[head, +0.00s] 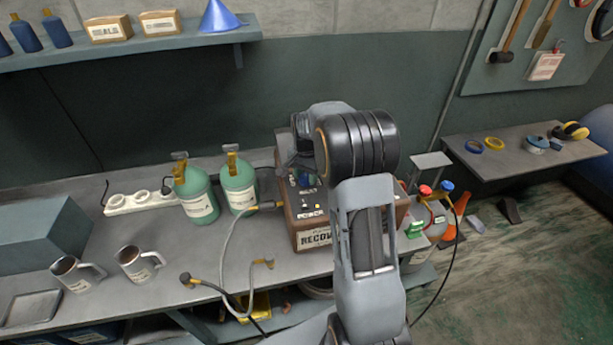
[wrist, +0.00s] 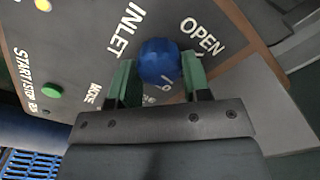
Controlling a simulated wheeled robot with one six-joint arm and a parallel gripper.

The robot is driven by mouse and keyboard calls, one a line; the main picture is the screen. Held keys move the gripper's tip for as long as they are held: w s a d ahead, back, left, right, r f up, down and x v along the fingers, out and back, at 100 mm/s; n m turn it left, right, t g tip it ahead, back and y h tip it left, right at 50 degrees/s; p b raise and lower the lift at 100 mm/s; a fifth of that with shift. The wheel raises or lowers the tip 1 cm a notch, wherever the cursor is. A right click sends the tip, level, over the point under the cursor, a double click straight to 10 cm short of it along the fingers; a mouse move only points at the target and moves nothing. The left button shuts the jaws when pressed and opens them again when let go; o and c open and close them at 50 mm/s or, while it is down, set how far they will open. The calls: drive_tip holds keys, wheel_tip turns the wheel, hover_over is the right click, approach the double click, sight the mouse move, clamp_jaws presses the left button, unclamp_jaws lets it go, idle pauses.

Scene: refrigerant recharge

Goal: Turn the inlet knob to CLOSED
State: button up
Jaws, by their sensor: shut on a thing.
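The blue inlet knob (wrist: 160,62) sits on the panel of the recovery machine in the wrist view. The word INLET is printed to its left and OPEN to its upper right; other lettering below the knob is partly hidden. My gripper (wrist: 158,75) has its two green fingers on either side of the knob, shut on it. In the head view the recovery machine (head: 312,238) stands on the bench with my arm in front of it, hiding much of the panel. My gripper is over the panel there, its fingers hidden. I cannot tell the knob's pointer direction.
A green START/STOP button (wrist: 52,91) is on the same panel. Two green cylinders (head: 197,196) stand left of the machine, with a grey hose (head: 232,240) nearby. Two mugs (head: 138,262) are further left. A grey tank with red and blue valves (head: 437,205) stands at the right.

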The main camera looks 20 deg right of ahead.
sight(307, 176)
drive_tip(key=m+b, duration=0.1)
drive_tip(key=m, duration=0.6)
drive_tip(key=shift+s+d, duration=0.1)
idle(0.5)
drive_tip(key=o, duration=0.9)
wheel_tip(307, 176, up, 14)
drive_tip(key=shift+f+b, duration=0.1)
drive_tip(key=shift+b, duration=0.35)
idle(0.3)
